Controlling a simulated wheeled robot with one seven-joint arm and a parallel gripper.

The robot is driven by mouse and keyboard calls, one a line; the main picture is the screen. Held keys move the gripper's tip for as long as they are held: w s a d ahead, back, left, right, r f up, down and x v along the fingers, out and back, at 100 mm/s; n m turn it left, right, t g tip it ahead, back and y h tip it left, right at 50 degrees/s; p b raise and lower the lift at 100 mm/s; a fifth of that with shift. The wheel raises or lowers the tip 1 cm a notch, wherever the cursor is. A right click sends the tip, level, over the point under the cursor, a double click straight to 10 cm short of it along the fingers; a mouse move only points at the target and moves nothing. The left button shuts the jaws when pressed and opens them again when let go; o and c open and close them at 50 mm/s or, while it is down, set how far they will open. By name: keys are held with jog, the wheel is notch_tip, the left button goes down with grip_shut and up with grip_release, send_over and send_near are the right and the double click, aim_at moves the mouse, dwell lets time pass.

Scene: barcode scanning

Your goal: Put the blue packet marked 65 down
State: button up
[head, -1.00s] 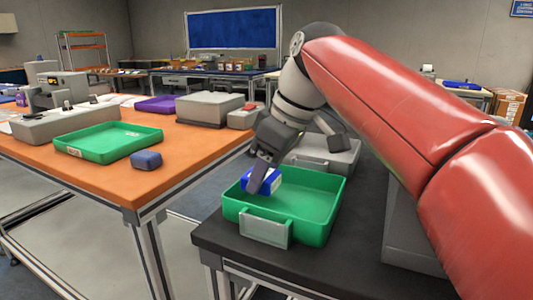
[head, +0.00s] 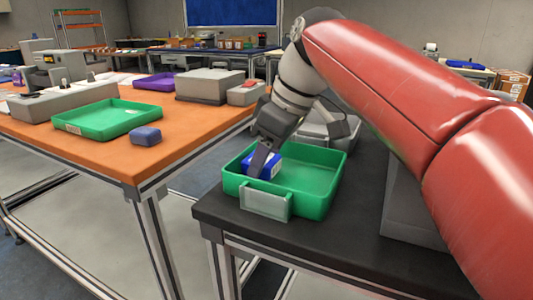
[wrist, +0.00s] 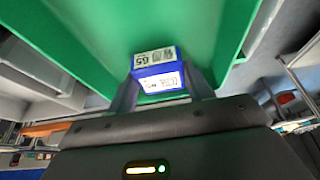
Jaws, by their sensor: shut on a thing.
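The blue packet (head: 262,164) is between the fingers of my gripper (head: 262,162), at the left side inside the green tray (head: 318,203) on the dark table. In the wrist view the packet (wrist: 157,70) shows a white label marked 65, and my gripper (wrist: 165,88) is shut on it with one finger at each side. The green tray floor (wrist: 90,40) lies beyond the packet. I cannot tell whether the packet's underside touches the tray floor.
The dark table (head: 225,220) has bare room in front of the tray. Grey boxes stand behind and right of it. On the orange table (head: 185,140) are another green tray (head: 75,127), a small blue item (head: 146,136) and a purple tray (head: 155,82).

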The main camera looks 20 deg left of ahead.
jog(key=shift+f, duration=0.3)
jog(key=o, duration=1.2)
jog(key=shift+o, duration=0.2)
jog(key=v, duration=0.7)
jog(key=shift+r, duration=0.4)
